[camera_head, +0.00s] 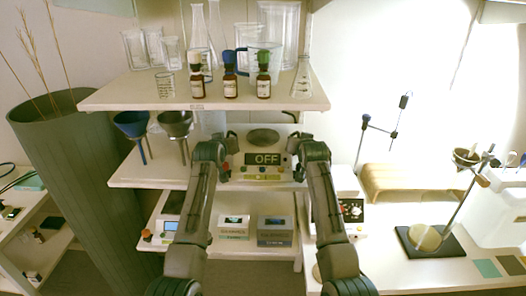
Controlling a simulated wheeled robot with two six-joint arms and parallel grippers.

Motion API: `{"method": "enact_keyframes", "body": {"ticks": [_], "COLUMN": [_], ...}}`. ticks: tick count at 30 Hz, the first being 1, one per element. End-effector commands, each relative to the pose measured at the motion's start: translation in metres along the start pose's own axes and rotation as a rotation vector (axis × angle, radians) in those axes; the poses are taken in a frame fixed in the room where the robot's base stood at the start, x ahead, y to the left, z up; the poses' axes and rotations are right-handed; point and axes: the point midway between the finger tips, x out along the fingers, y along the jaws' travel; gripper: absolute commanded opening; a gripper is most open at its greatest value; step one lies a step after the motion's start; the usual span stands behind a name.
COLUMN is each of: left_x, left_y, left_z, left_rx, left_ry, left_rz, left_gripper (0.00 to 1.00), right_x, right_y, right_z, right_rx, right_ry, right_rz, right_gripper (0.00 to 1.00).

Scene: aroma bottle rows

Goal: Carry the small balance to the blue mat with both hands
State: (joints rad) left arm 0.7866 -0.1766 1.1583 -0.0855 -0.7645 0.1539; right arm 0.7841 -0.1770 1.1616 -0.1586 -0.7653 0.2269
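The small balance (263,172) is a pale device on the middle shelf. It has a round dark pan on top, a display reading OFF and coloured buttons along its front. My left gripper (229,156) is at its left side and my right gripper (297,154) is at its right side. Both are at about the height of the display. The fingers are small and partly hidden by my wrists, so I cannot tell whether they touch or grip it. A teal mat (487,268) lies on the right bench; I see no clearly blue mat.
The upper shelf (130,97) holds glassware and three dropper bottles (230,82) above the balance. Blue and grey funnels (131,124) stand left on the middle shelf. Boxes (274,230) sit on the lower shelf. A stand with a dark base (405,243) occupies the right bench.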

Motion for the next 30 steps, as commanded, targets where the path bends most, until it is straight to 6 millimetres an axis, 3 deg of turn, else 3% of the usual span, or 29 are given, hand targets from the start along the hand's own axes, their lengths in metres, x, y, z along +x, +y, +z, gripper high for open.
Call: {"method": "enact_keyframes", "body": {"ticks": [5,8,30], "left_x": [-0.0001,-0.0001,-0.0001], "left_y": [-0.0002,-0.0002,-0.0006], "left_z": [0.0001,0.0002,0.0009], "left_rx": [0.0,0.0,0.001], "left_ry": [0.0,0.0,-0.001], "left_rz": [0.0,0.0,-0.001], "left_gripper": [0.2,0.0,0.0], "right_x": [-0.0001,-0.0002,-0.0002], "right_y": [0.0001,0.0002,0.0005], "right_z": [0.0,0.0001,0.0004], "right_rx": [0.0,0.0,-0.001], "right_ry": [0.0,0.0,-0.001], "right_rz": [0.0,0.0,0.001], "right_gripper": [0.2,0.0,0.0]}}
